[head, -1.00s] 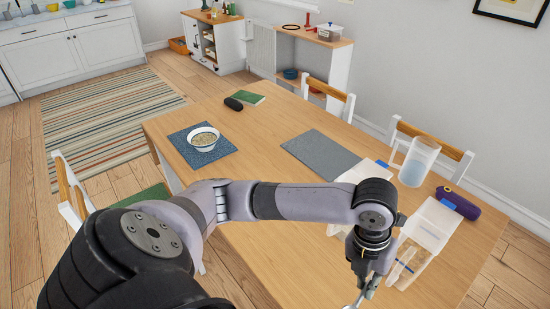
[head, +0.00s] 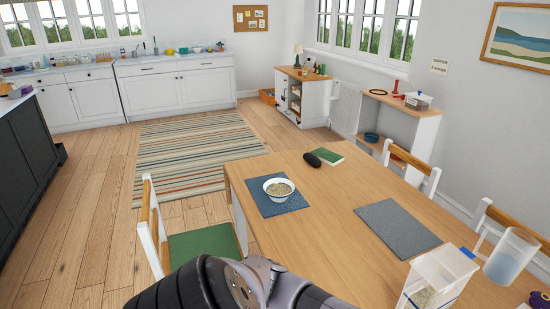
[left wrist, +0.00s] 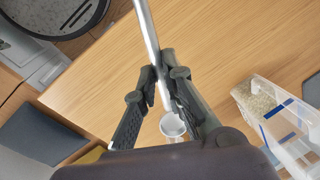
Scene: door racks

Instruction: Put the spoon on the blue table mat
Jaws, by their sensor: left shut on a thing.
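The blue table mat (head: 281,210) lies at the far left part of the wooden table. A white bowl (head: 279,189) with grainy food stands on its middle. My left gripper (left wrist: 162,76) is shut on the spoon (left wrist: 150,35) in the left wrist view. The spoon is a long metal handle with a small round bowl end behind the fingers. Bare table top lies beyond the gripper and spoon there. In the head view only part of my left arm shows at the bottom, and the gripper and spoon are out of frame. My right gripper is not in view.
A grey mat (head: 398,228) lies right of the blue one. A clear container (head: 437,280) and a translucent cup (head: 511,256) stand at the right. A green book (head: 323,154) and dark case (head: 313,160) lie behind the blue mat. Chairs line both table sides.

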